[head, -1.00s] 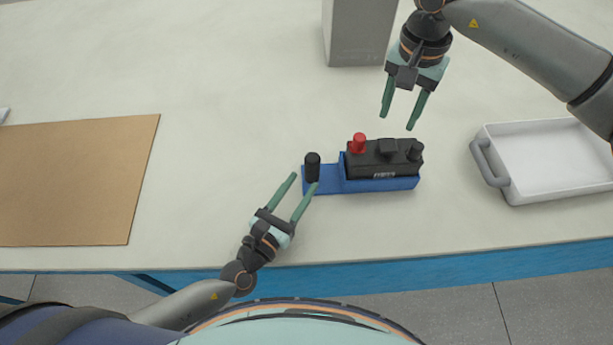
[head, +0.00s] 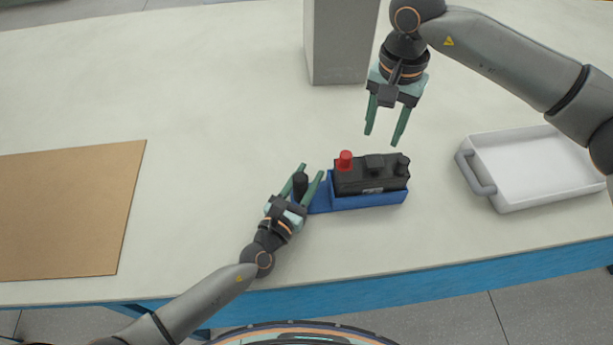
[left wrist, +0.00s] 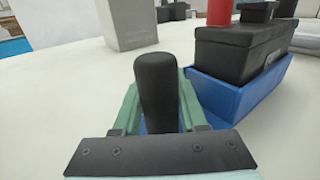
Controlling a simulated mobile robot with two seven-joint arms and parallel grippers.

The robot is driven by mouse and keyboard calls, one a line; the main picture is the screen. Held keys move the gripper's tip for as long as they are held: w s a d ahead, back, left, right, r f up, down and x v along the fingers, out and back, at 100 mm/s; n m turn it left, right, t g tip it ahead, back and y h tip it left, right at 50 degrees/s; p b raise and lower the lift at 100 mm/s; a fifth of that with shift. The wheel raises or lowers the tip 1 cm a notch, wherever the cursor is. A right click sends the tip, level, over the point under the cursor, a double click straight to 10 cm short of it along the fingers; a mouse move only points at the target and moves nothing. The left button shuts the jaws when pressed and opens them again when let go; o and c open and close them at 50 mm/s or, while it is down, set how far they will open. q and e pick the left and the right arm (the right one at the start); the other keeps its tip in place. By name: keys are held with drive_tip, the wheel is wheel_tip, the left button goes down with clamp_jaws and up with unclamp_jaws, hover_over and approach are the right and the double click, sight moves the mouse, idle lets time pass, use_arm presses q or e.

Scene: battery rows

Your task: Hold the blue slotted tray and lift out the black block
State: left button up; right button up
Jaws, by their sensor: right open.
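The blue slotted tray (head: 366,200) lies on the table and also shows in the left wrist view (left wrist: 240,102). The black block (head: 362,182), with a red knob (head: 345,160) and black knobs on top, sits in the tray's right part; it also shows in the left wrist view (left wrist: 238,56). A black upright post (head: 300,184) stands at the tray's left end. My left gripper (head: 307,178) has its fingers on either side of the post (left wrist: 157,90); whether they touch it is unclear. My right gripper (head: 387,127) is open and empty, above and behind the block.
A white tray (head: 487,201) with a grey handle stands to the right. A tall grey box (head: 341,50) stands at the back. A brown board (head: 68,210) lies at the left.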

use_arm(q)
clamp_jaws()
idle(1.7)
